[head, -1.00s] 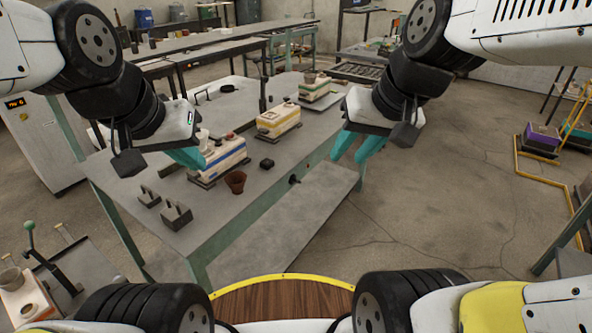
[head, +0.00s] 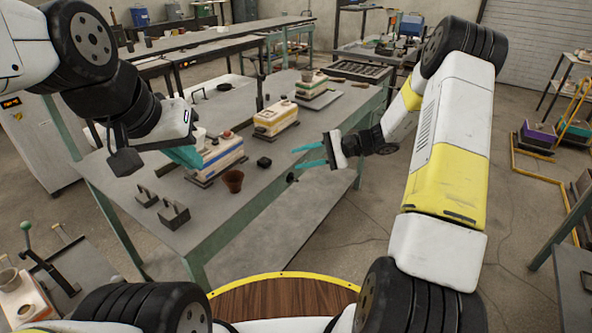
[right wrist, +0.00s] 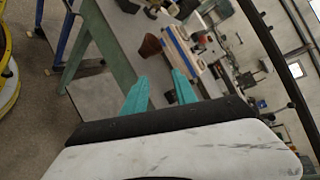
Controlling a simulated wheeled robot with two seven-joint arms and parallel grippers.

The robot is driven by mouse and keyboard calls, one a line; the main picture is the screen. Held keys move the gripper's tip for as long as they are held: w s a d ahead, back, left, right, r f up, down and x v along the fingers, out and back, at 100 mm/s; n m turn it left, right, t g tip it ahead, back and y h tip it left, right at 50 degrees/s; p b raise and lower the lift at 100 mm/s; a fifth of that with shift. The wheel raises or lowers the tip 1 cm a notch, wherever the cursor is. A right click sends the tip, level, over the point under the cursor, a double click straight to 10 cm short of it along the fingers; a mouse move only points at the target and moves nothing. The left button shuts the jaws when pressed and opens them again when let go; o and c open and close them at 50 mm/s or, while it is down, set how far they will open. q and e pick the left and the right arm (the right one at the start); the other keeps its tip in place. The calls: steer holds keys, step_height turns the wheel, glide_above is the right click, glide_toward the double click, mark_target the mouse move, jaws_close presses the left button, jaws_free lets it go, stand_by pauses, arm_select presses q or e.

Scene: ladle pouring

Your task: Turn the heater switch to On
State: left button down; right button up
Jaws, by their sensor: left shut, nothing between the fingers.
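A small black knob (head: 291,178), which looks like the heater switch, is on the near side edge of the grey workbench (head: 225,215). Its setting is too small to read. My right gripper (head: 296,157) is open and empty, its teal fingers pointing left just above and beside the knob in the head view. My left gripper (head: 200,168) is shut and empty, beside the front cream-and-blue machine (head: 222,158).
A brown cup (head: 233,181) and the small black block (head: 264,162) stand on the bench near the knob. Two grey metal pieces (head: 174,215) are at the bench's front corner. A second cream machine (head: 275,118) is further back.

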steer(key=w+d+f+m+t+y, duration=0.1)
steer(key=w+d+f+m+t, duration=0.15)
steer(key=f, duration=0.35)
steer(key=w+d+f+m+t, duration=0.1)
steer(key=w+f+m+t, duration=0.15)
steer(key=f, duration=0.25)
steer(key=m+t, duration=0.3)
glide_toward(296, 180)
steer(key=x, duration=0.8)
steer(key=shift+w+a, duration=0.15)
steer(key=shift+w, duration=0.05)
jaws_close()
